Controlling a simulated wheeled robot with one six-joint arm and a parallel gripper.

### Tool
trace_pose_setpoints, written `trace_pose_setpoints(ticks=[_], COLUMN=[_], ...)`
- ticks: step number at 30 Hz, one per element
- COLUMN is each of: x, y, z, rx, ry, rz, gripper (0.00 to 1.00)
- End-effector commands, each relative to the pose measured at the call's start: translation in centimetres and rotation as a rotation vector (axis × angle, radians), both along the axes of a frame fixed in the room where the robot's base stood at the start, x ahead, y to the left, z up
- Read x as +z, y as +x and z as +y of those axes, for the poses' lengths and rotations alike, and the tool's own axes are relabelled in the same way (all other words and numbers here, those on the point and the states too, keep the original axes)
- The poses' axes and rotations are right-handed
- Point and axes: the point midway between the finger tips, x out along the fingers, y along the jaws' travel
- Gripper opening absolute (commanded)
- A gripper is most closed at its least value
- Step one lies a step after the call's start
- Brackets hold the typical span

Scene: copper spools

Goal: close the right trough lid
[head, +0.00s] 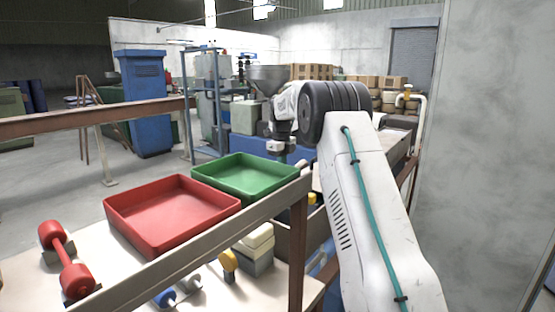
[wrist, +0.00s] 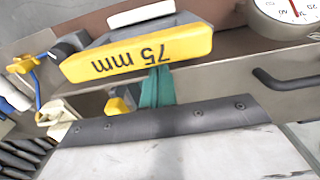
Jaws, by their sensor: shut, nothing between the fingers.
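In the head view my arm reaches away to the back right, and my gripper (head: 278,148) points down beyond the green tray, small and partly hidden by my wrist. It looks shut and empty. I cannot clearly pick out the right trough lid in the head view, where my arm covers much of that side. The wrist view shows a pale flat panel (wrist: 170,157) with a dark riveted edge strip (wrist: 165,122); I cannot tell whether this is the lid. A black handle (wrist: 285,80) is at its right.
A yellow block marked 75 mm (wrist: 138,52) and a dial (wrist: 290,12) lie close in the wrist view. A brown rail (head: 225,232) crosses in front.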

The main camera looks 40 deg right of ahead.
Motion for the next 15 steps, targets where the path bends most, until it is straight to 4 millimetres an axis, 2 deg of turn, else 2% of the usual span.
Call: trace_pose_setpoints(ticks=[6, 15], x=[-1.7, -2.3], y=[0.2, 0.3], z=[0.0, 0.0], rx=[-0.001, -0.001], ry=[0.001, 0.000], rz=[0.001, 0.000], gripper=[0.00, 0.00])
